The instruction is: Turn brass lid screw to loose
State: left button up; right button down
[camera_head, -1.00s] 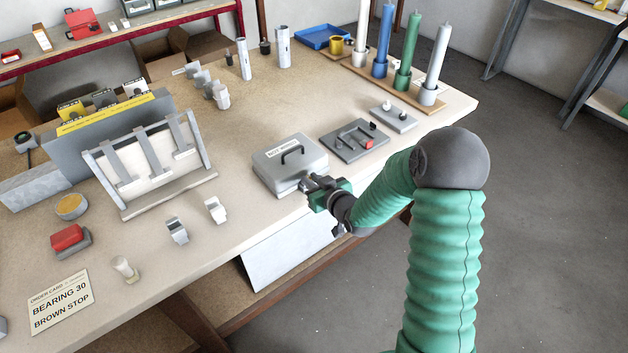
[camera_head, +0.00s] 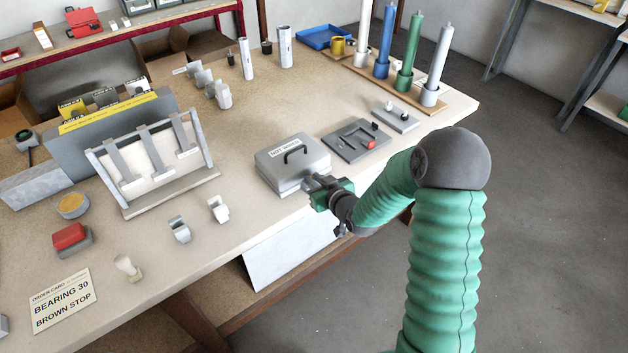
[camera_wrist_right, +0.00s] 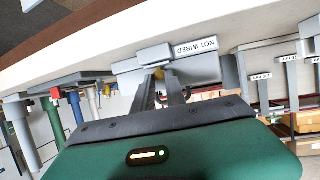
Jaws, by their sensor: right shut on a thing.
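The grey metal box (camera_head: 291,172) stands near the front edge of the workbench. Its lid has a dark handle (camera_head: 294,151) and a label that reads NOT WIRED in the right wrist view (camera_wrist_right: 196,48). My right gripper (camera_head: 309,184) is at the box's front right side. In the wrist view its two fingers (camera_wrist_right: 160,80) close in on a small brass-coloured piece, the lid screw (camera_wrist_right: 158,74), at the box. The fingers hide most of the screw, so its turn angle cannot be read. My left gripper is not in view.
A grey plate with a dark handle and red piece (camera_head: 345,146) lies right of the box. A slatted rack (camera_head: 155,165) stands to the left. Coloured cylinders (camera_head: 409,60) stand on a wooden board behind. Bare bench lies between rack and box.

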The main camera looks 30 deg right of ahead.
jog(key=shift+s+f, duration=0.1)
jog(key=shift+f, duration=0.05)
dwell(0.3)
jog(key=c, duration=1.4)
grip_release()
jog(key=shift+s+r, duration=0.25)
jog(key=shift+s, duration=0.1)
jog(key=p+v, duration=1.5)
jog(key=v, duration=0.1)
jog(key=shift+d+p, duration=0.1)
jog(key=shift+p, duration=0.25)
